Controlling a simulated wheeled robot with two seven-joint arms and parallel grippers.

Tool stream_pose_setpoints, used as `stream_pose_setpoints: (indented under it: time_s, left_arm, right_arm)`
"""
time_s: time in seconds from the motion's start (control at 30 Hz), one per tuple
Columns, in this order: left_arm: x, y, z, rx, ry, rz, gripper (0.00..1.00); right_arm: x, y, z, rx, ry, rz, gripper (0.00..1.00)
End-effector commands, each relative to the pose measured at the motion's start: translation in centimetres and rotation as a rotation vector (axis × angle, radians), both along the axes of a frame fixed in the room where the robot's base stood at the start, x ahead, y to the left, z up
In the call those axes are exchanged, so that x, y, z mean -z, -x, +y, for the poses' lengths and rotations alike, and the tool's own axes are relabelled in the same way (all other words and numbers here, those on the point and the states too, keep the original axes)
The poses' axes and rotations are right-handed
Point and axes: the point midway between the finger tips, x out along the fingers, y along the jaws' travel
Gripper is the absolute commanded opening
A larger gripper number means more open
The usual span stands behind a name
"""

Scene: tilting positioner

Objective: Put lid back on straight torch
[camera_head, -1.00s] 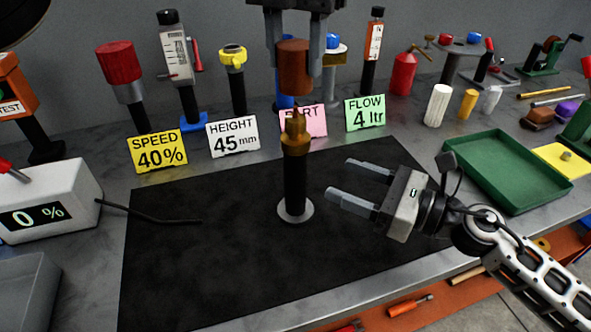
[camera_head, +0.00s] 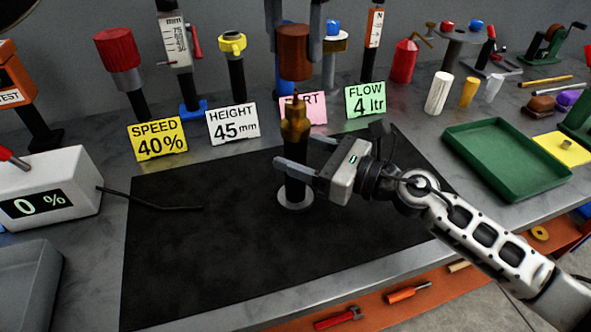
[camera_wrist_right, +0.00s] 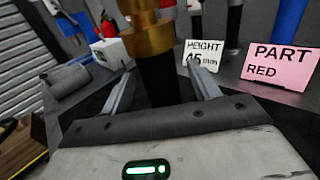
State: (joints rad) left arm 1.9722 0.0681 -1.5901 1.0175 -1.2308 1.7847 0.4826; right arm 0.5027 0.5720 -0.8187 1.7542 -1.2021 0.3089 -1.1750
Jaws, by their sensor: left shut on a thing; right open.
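The torch (camera_head: 295,128) stands upright on a round base on the black mat, with a black body, a brass collar and a narrow brass tip. A brown cylindrical lid (camera_head: 295,52) hangs above the tip, apart from it. My left gripper (camera_head: 294,30) is shut on the lid from above, with one finger on each side. My right gripper (camera_head: 300,152) is open, its fingers on either side of the torch's black body below the collar. In the right wrist view the torch's brass collar (camera_wrist_right: 148,38) and black body stand between the two fingers, with gaps visible.
Signs stand behind the mat (camera_head: 190,260), including a yellow speed sign (camera_head: 157,139) and a pink part sign (camera_head: 303,112) partly hidden by the torch. A green tray (camera_head: 510,160) lies to the right. A white box reading 0 % (camera_head: 50,190) stands left.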

Motion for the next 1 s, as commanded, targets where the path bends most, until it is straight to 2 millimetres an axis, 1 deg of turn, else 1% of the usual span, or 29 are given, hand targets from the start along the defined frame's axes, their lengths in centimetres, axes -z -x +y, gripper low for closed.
stream_pose_setpoints:
  time_s: [0.03, 0.1, 0.2, 0.33, 0.57, 0.6, 0.63, 0.67, 0.7, 0.77, 0.8, 0.83, 0.93, 1.0]
  left_arm:
    - [0.0, 0.0, 0.0, 0.000, 0.000, 0.000, 0.16]
    - [0.0, 0.0, 0.0, 0.000, 0.000, 0.000, 0.16]
    - [0.0, 0.0, 0.0, 0.000, 0.000, 0.000, 0.16]
    - [0.0, 0.0, 0.0, 0.000, 0.000, 0.000, 0.16]
    - [0.0, 0.0, 0.0, 0.000, 0.000, 0.000, 0.16]
    - [0.0, 0.0, 0.0, 0.000, 0.000, 0.000, 0.16]
    - [0.0, 0.0, 0.0, 0.000, 0.000, 0.000, 0.16]
    - [0.0, 0.0, 0.0, 0.000, 0.000, 0.000, 0.16]
    - [0.0, 0.0, 0.0, 0.000, 0.000, 0.000, 0.16]
    - [0.0, 0.0, 0.0, 0.000, 0.000, 0.000, 0.16]
    - [0.0, 0.0, 0.0, 0.000, 0.000, 0.000, 0.16]
    - [0.0, 0.0, 0.0, 0.000, 0.000, 0.000, 0.16]
    - [0.3, 0.0, 0.0, 0.001, 0.000, 0.001, 0.16]
    - [1.1, 0.0, 0.0, 0.002, -0.001, 0.003, 0.16]
  right_arm:
    - [-0.1, -0.4, 0.7, 0.000, -0.002, -0.001, 0.61]
    - [-0.1, -0.8, 1.4, -0.001, -0.002, 0.000, 0.61]
    - [0.0, -1.1, 2.0, 0.000, -0.001, 0.000, 0.61]
    - [0.0, -1.3, 2.4, 0.000, 0.000, 0.000, 0.61]
    - [0.0, -1.3, 2.4, 0.001, 0.000, 0.001, 0.61]
    - [0.0, -1.3, 2.4, 0.000, 0.000, 0.001, 0.59]
    - [0.0, -1.3, 2.4, 0.000, 0.000, 0.001, 0.50]
    - [0.0, -1.3, 2.4, 0.000, 0.000, 0.001, 0.42]
    - [0.0, -1.3, 2.4, 0.000, 0.000, 0.001, 0.31]
    - [0.0, -1.3, 2.4, 0.000, 0.000, 0.001, 0.14]
    - [0.0, -1.3, 2.4, 0.000, 0.000, 0.001, 0.03]
    - [0.0, -1.3, 2.4, 0.000, 0.000, 0.001, 0.00]
    - [0.0, -1.3, 2.4, 0.000, 0.000, 0.001, 0.00]
    - [0.0, -1.3, 2.4, 0.000, 0.000, 0.001, 0.00]
